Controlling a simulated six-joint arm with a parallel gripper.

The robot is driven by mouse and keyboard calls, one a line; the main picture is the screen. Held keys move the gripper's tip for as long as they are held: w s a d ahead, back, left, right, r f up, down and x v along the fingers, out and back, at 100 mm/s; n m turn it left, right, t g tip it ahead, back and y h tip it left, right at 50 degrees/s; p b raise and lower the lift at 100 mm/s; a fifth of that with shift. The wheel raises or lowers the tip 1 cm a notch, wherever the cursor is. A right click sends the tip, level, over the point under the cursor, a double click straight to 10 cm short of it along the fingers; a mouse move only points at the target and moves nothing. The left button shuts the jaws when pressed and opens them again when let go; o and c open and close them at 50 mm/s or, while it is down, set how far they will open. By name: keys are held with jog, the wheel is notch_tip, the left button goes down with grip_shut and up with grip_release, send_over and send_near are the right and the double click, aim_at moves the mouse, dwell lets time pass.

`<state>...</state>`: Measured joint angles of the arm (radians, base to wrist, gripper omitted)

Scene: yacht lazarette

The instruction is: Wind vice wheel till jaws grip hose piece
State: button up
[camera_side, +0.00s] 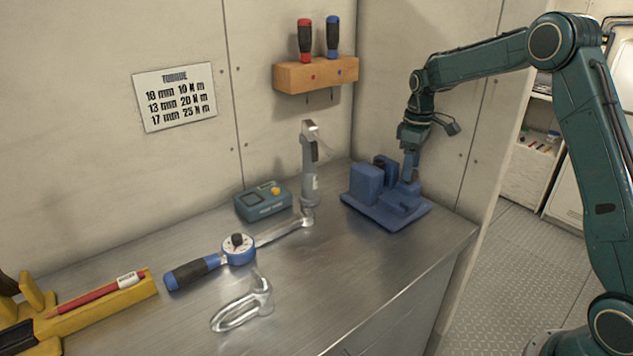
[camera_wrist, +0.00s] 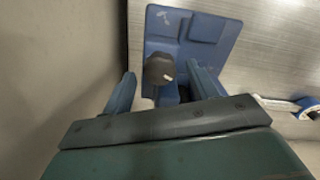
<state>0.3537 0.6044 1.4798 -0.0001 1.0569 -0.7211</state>
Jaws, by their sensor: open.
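The blue vice (camera_side: 395,214) stands at the back right of the steel bench, with two upright blue blocks on its base. It also shows in the wrist view (camera_wrist: 213,55). A dark round knob with a white mark, which looks like the vice wheel (camera_wrist: 159,69), sits between my fingers in the wrist view. My gripper (camera_wrist: 164,84) is open, with a finger on each side of the wheel and a gap visible at the left. In the side view my gripper (camera_side: 410,170) points down over the vice and hides the wheel. I cannot make out the hose piece.
A torque wrench (camera_side: 238,250), a metal shackle-like piece (camera_side: 243,303), a teal box (camera_side: 263,203) and an upright grey tool (camera_side: 310,170) lie left of the vice. A screwdriver rack (camera_side: 315,75) hangs on the wall behind.

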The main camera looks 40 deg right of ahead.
jog(key=shift+f, duration=0.3)
jog(key=c, duration=1)
jog(key=shift+m, duration=1.5)
jog(key=o, duration=1)
